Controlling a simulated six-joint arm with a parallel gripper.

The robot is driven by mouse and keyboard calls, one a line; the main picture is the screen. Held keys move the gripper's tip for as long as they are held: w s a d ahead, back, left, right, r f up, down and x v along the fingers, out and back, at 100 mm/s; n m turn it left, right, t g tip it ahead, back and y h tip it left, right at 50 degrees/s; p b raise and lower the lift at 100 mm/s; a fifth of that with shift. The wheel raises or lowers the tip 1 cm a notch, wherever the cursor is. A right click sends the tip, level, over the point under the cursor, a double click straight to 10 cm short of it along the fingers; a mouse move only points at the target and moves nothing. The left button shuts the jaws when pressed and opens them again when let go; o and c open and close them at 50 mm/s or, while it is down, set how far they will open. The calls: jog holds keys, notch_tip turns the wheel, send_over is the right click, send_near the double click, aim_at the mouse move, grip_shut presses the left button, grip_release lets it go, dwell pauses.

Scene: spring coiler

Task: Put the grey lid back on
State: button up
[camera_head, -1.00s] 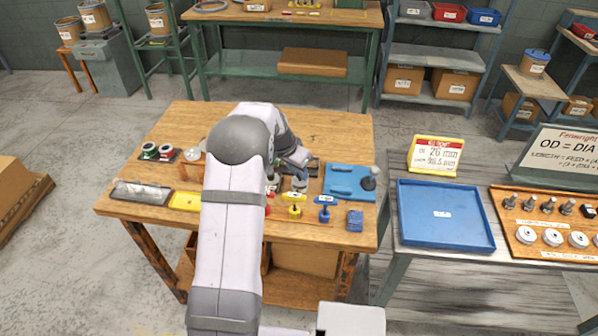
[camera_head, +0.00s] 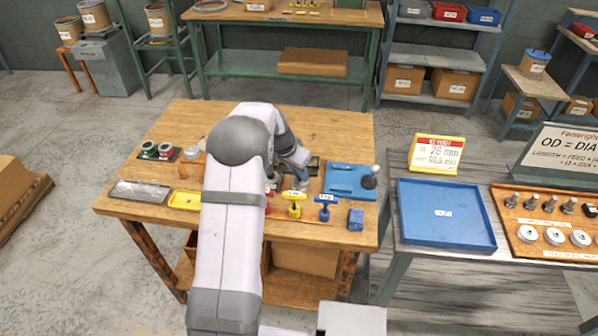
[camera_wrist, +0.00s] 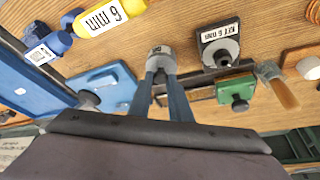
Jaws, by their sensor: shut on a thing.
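In the wrist view my gripper (camera_wrist: 161,76) has its two blue-grey fingers closed on a small grey round piece (camera_wrist: 160,52) with faint print, which looks like the grey lid. The piece shows beyond the fingertips, over the wooden bench top. In the head view my gripper (camera_head: 299,180) is low over the middle right of the bench, left of the blue plate (camera_head: 345,188). My arm hides much of the bench there, so I cannot tell what the lid belongs on, or whether it touches anything.
In the wrist view a black block labelled 6 mm (camera_wrist: 212,34) and a green block (camera_wrist: 236,88) stand right of the fingers. A yellow-tagged tool (camera_head: 294,210), a blue-tagged tool (camera_head: 325,212) and a blue block (camera_head: 356,219) stand at the bench's front right.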

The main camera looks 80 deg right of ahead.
jog(key=o, duration=1.2)
jog(key=shift+r, duration=0.1)
jog(key=shift+r+p, duration=0.9)
jog(key=shift+r, duration=0.65)
jog(key=shift+r+p, duration=1.55)
jog(key=shift+r, duration=1)
